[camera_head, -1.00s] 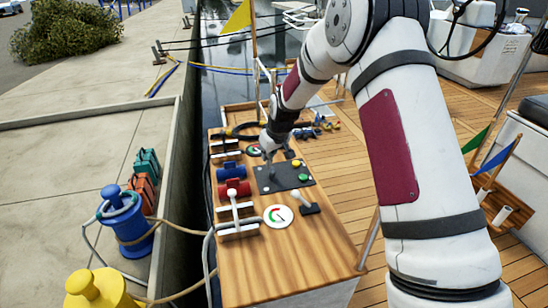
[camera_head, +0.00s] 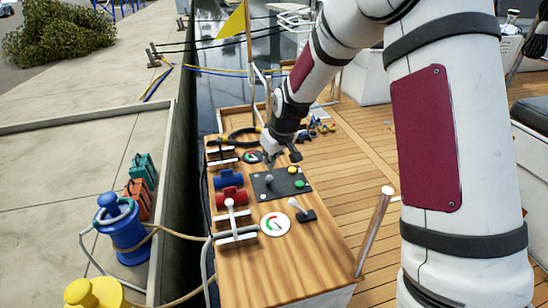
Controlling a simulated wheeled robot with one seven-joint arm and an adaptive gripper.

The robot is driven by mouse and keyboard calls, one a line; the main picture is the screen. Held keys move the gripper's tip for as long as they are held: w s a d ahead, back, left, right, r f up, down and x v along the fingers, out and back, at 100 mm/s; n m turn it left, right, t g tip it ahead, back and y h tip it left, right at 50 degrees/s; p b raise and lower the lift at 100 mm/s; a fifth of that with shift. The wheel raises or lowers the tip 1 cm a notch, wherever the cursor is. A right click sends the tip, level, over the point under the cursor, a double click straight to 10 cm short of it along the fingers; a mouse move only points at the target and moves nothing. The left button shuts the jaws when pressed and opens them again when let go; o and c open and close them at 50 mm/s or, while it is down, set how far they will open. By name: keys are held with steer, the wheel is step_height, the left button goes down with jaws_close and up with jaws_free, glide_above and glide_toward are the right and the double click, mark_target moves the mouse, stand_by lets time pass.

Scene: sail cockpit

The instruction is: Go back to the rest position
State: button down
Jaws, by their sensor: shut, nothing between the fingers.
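My gripper (camera_head: 281,157) is over the wooden console top (camera_head: 312,250), at the far edge of the dark control panel (camera_head: 281,184). It is shut and nothing shows held in it. The panel carries a grey-knobbed lever and green and yellow buttons. My arm comes down to it from the upper right and covers part of the deck behind.
A red drum (camera_head: 230,197), a blue drum (camera_head: 228,178), a white-knobbed lever (camera_head: 294,203) and a round gauge (camera_head: 275,224) sit on the console. Blue (camera_head: 124,226) and yellow bollards (camera_head: 95,292) stand left, on the quay.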

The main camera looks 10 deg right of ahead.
steer(key=s+d+r+m+g+h, duration=0.1)
steer(key=s+r, duration=0.7)
steer(key=s, duration=0.2)
steer(key=s+r+m+g, duration=0.1)
steer(key=s+r, duration=0.7)
steer(key=s, duration=0.2)
steer(key=s+r+m+g, duration=0.1)
steer(key=s+r+m, duration=0.1)
steer(key=s, duration=2.2)
step_height(320, 180, up, 18)
steer(key=t+p, duration=0.2)
steer(key=p, duration=1.4)
steer(key=shift+s+d+f+t, duration=0.25)
steer(key=shift+s+d+t, duration=0.05)
steer(key=shift+d+t, duration=0.1)
